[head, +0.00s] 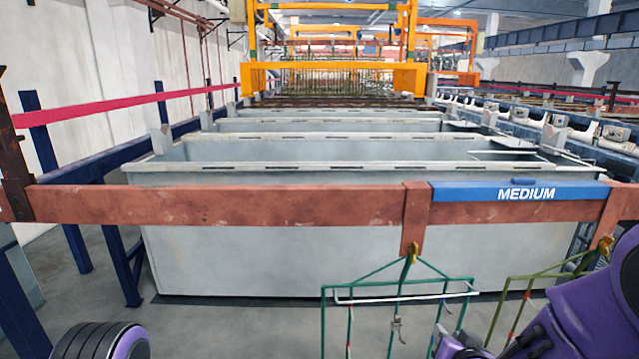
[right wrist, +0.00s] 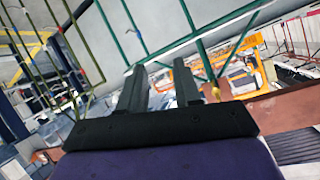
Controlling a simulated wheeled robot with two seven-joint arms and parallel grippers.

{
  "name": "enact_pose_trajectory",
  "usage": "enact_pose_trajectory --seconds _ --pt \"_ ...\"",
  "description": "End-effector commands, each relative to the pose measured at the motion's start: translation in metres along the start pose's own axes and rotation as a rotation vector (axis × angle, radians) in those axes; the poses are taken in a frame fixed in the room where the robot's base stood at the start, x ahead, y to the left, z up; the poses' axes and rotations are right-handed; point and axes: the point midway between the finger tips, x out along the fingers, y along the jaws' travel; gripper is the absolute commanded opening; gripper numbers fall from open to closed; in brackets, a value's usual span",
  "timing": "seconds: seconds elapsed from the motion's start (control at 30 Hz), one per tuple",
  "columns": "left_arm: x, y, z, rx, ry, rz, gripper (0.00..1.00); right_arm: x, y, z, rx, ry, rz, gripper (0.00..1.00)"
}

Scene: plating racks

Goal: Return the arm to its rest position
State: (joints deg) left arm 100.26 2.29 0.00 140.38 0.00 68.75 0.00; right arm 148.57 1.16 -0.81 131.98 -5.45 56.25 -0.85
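My right arm comes in at the lower right of the head view, with its gripper (head: 455,345) low beside the green racks. In the right wrist view the right gripper (right wrist: 160,75) has two dark fingers spread apart, with nothing visible between them. A green rack (head: 400,290) with a white cross bar hangs from a hook on the red-brown beam. Its bars (right wrist: 205,45) pass just beyond the fingertips in the wrist view; I cannot tell whether they touch. Part of my left arm shows at the lower left, but its gripper is out of view.
The red-brown beam (head: 230,204) with a blue MEDIUM label (head: 515,191) crosses in front of grey tanks (head: 300,245). An olive-green rack (head: 535,290) hangs at right, partly behind my arm. Blue posts stand at left. The floor (head: 220,325) at lower left of centre is clear.

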Motion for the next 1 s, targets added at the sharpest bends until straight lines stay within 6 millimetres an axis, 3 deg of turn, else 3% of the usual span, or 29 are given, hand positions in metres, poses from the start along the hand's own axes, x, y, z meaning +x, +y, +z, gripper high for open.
enact_pose_trajectory --seconds 0.03,0.13,0.2,0.3,0.43,0.5,0.6,1.0 --pt "0.000 0.000 0.000 0.000 0.000 0.000 1.00 -0.003 0.021 0.041 0.022 -0.060 0.052 0.33" --pt "0.000 0.000 0.000 0.000 0.000 0.000 1.00 -0.020 0.064 0.117 0.056 -0.171 0.162 0.33" --pt "0.000 0.000 0.000 0.000 0.000 0.000 1.00 -0.042 0.094 0.169 0.063 -0.259 0.243 0.33" --pt "0.000 0.000 0.000 0.000 0.000 0.000 1.00 -0.083 0.132 0.236 0.049 -0.397 0.350 0.33" --pt "0.000 0.000 0.000 0.000 0.000 0.000 1.00 -0.135 0.165 0.299 0.012 -0.565 0.439 0.33" --pt "0.000 0.000 0.000 0.000 0.000 0.000 1.00 -0.154 0.176 0.319 -0.002 -0.624 0.466 0.33" --pt "0.000 0.000 0.000 0.000 0.000 0.000 1.00 -0.168 0.182 0.333 -0.013 -0.665 0.485 0.33" --pt "0.000 0.000 0.000 0.000 0.000 0.000 1.00 -0.170 0.183 0.335 -0.014 -0.671 0.488 0.33"
